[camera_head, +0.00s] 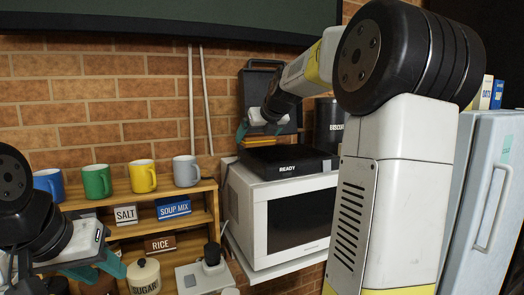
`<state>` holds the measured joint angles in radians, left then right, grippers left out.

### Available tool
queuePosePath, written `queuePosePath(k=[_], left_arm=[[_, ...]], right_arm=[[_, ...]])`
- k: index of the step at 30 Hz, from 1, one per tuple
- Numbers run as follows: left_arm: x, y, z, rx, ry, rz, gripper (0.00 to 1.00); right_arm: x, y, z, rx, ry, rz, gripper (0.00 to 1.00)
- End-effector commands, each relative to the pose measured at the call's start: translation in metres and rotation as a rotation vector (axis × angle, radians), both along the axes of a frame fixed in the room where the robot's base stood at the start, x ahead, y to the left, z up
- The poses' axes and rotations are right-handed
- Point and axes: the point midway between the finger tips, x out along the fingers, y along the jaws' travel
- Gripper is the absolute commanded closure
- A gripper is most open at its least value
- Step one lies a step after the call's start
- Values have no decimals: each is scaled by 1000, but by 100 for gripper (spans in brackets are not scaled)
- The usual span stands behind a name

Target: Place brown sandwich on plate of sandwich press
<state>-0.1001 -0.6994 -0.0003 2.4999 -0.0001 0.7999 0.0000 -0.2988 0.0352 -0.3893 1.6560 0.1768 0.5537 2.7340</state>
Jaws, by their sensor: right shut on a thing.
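The sandwich press (285,160) is black, marked READY, and stands open on top of the white microwave, its lid raised at the back. My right gripper (262,128) is over the press's plate, between the lid and the front edge. It is shut on the brown sandwich (258,141), which shows as a small tan-orange strip low over the plate. The gripper hides part of it, and I cannot tell whether it touches the plate. My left gripper (96,268) is at the lower left in front of the shelf, its teal fingers apart and empty.
The white microwave (262,200) stands below the press. A wooden shelf (135,200) at left carries blue, green, yellow and grey mugs, with a sugar jar (144,276) lower down. A dark canister (328,125) is right of the press. A pale fridge (485,190) stands at far right.

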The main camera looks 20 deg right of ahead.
Motion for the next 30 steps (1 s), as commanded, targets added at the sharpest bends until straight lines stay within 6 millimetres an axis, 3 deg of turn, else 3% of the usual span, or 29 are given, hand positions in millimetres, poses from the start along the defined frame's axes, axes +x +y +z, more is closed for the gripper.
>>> queuePosePath(k=[5, 12, 18, 27, 30], left_arm=[[0, 0, 0, 0, 0, 0, 64], [0, 0, 0, 0, 0, 0, 64], [0, 0, 0, 0, 0, 0, 64], [0, 0, 0, 0, 0, 0, 64], [0, 0, 0, 0, 0, 0, 64]], right_arm=[[12, -25, -3, 0, 1, -9, 32], [44, -83, -9, -1, 0, -9, 32], [64, -121, -13, -1, 0, -5, 32], [76, -142, -15, -1, -1, -3, 32], [76, -141, -30, 2, 2, 0, 32]])
